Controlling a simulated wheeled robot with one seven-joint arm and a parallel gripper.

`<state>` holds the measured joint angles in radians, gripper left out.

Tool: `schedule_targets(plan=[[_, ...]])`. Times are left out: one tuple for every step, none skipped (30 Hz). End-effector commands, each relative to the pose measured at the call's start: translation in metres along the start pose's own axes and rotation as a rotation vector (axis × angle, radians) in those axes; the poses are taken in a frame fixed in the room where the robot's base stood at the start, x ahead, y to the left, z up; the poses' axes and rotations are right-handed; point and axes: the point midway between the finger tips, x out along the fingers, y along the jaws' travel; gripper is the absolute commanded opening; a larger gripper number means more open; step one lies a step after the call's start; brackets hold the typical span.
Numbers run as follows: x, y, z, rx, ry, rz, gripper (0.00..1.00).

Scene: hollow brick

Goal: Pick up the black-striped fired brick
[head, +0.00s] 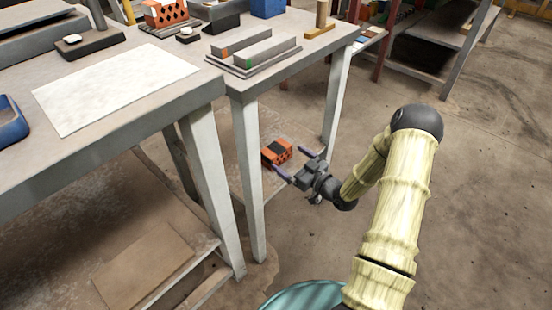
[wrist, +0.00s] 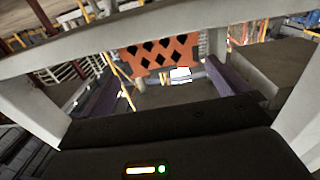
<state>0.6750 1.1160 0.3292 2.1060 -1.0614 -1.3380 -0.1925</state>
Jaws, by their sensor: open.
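An orange brick with a black band across its top (head: 277,151) sits low under the grey table, on what looks like a lower shelf. My gripper (head: 287,160) is open beside it, with its two purple fingers pointing toward the brick and apart from it. In the wrist view, an orange face with black diamond-shaped holes (wrist: 160,54) shows ahead, between the fingers (wrist: 166,80) and beyond them; it appears to be the same brick. The black band cannot be made out there. Nothing is held.
The table's pale legs (head: 249,180) stand close to the left and behind my gripper. The tabletop (head: 310,47) above carries grey bars (head: 238,51). Another orange brick with diamond holes (head: 166,14) stands on the upper-left table. The floor at right (head: 480,190) is clear.

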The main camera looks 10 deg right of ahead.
Motion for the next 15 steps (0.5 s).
schedule_targets(plan=[[0.002, 0.0, 0.0, 0.0, 0.001, 0.001, 1.0], [0.003, 0.0, 0.0, 0.001, 0.0, 0.001, 1.0], [0.003, 0.0, -0.001, 0.001, 0.0, 0.001, 1.0], [0.003, 0.0, -0.001, 0.001, 0.0, 0.002, 1.0], [0.003, 0.0, -0.001, 0.001, 0.0, 0.002, 1.0], [0.003, 0.0, -0.001, 0.001, 0.0, 0.001, 1.0], [0.003, 0.0, -0.001, 0.001, 0.0, 0.001, 1.0], [0.003, 0.0, -0.001, 0.001, 0.0, 0.001, 1.0], [0.003, 0.0, -0.001, 0.001, 0.0, 0.001, 1.0], [0.003, 0.0, -0.001, 0.001, 0.0, 0.001, 1.0], [0.004, 0.0, 0.0, 0.001, 0.0, 0.001, 1.0], [0.005, 0.0, 0.0, 0.001, 0.001, 0.001, 1.0], [0.007, 0.0, 0.001, 0.0, 0.001, 0.0, 1.0], [0.009, -0.001, 0.001, 0.0, 0.002, 0.0, 1.0], [0.013, -0.001, 0.002, 0.0, 0.002, -0.001, 1.0]])
